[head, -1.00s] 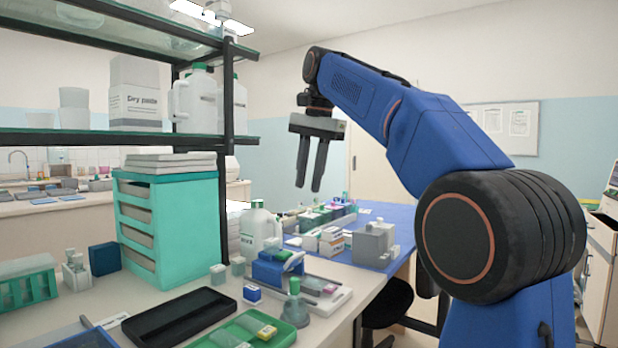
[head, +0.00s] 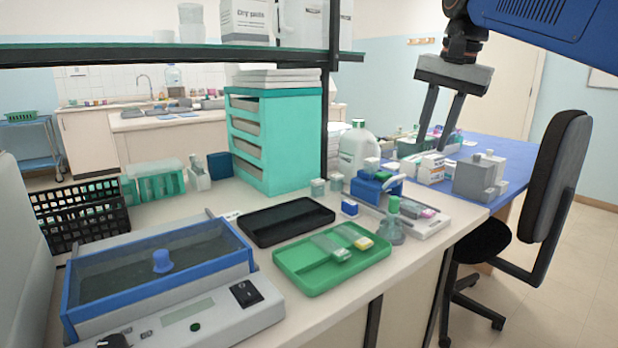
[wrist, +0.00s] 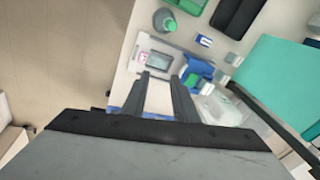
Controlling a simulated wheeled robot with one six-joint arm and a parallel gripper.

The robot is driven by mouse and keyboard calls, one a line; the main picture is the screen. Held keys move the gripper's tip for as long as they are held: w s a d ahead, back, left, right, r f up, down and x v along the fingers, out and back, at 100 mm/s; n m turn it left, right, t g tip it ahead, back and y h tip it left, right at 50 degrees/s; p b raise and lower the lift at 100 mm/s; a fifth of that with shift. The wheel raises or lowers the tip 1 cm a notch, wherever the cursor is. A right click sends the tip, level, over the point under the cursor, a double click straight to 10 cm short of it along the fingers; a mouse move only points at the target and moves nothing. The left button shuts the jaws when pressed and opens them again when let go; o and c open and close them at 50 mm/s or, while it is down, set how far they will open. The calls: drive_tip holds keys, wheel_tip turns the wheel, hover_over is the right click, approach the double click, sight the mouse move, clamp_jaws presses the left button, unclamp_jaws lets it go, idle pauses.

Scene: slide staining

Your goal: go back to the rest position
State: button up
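My gripper (head: 434,142) hangs at the upper right of the head view, fingers pointing down. The two dark fingers stand apart with nothing between them, so it is open and empty. It hangs in front of the blue-topped bench (head: 513,150), above the height of the items on it. In the wrist view my gripper (wrist: 160,76) also shows two separate fingers. They point toward a white tray-like device (wrist: 160,62) on the bench, with clear space between.
A green tray (head: 310,284) with slides, a black tray (head: 287,221), a blue-rimmed bath (head: 160,262) and a teal drawer unit (head: 275,140) stand on the white bench. A glass shelf (head: 150,55) spans above. A black chair (head: 560,180) stands at right.

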drive_tip(key=s+d+f+n, duration=0.1)
drive_tip(key=s+f+n, duration=0.1)
drive_tip(key=s+f, duration=0.6)
drive_tip(key=s+d+f+n+t, duration=0.1)
drive_tip(key=s+f+n, duration=0.2)
drive_tip(key=s+f, duration=0.5)
drive_tip(key=s+d+f+n+t+h, duration=0.1)
drive_tip(key=s+f+n, duration=0.2)
drive_tip(key=s+f, duration=0.5)
wheel_tip(320, 180, down, 11)
drive_tip(key=shift+f, duration=0.1)
drive_tip(key=shift+s, duration=0.1)
